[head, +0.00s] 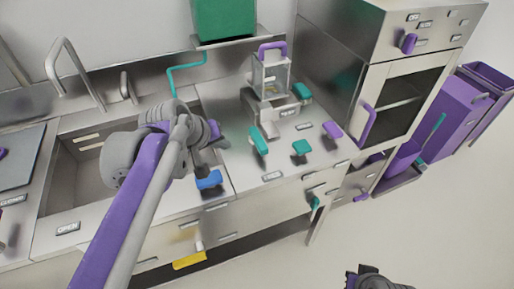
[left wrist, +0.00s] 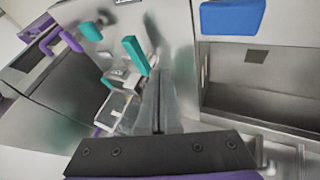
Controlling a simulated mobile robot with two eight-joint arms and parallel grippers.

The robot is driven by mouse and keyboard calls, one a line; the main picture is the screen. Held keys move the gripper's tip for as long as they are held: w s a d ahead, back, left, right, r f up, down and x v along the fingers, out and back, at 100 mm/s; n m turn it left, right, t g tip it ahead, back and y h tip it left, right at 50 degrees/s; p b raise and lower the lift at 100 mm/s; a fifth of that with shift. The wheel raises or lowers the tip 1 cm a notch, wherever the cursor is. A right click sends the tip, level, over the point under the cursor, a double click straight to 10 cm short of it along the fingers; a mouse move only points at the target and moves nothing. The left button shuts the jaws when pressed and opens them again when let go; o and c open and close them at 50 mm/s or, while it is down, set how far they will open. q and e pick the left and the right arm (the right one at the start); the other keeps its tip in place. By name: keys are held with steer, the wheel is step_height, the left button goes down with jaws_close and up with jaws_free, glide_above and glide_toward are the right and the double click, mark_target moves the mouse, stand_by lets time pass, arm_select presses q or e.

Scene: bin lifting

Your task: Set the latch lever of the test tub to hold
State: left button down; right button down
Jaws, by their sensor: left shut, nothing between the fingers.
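My left gripper (head: 222,144) is over the counter, left of the teal levers. Its shut, empty fingers also show in the left wrist view (left wrist: 158,105). A tall teal lever (head: 258,141) stands on the counter to its right, apart from it, and shows beyond the fingertips in the left wrist view (left wrist: 135,55). A clear tub (head: 270,76) with a purple handle sits in a metal stand at the back. I cannot tell which lever is the tub's latch, as the labels are too small. My right gripper (head: 375,281) is at the bottom edge, its fingers unclear.
Other teal levers (head: 302,148) and a purple lever (head: 332,129) stand on the counter. A blue handle (head: 209,180) is at the front, below my left gripper. A sink (head: 75,175) lies left, and a cabinet (head: 400,90) stands right.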

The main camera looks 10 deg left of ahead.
mark_target(258, 143)
arm_select(q)
steer(key=b+x, duration=0.1)
steer(key=x, duration=0.8)
steer(key=shift+w+f, duration=0.15)
steer(key=shift+f, duration=0.1)
steer(key=w+d, duration=0.2)
steer(key=shift+d+f, duration=0.2)
steer(key=shift+d, duration=0.15)
steer(key=shift+w+d, duration=0.25)
steer(key=shift+d, duration=0.15)
steer(key=shift+d, duration=0.1)
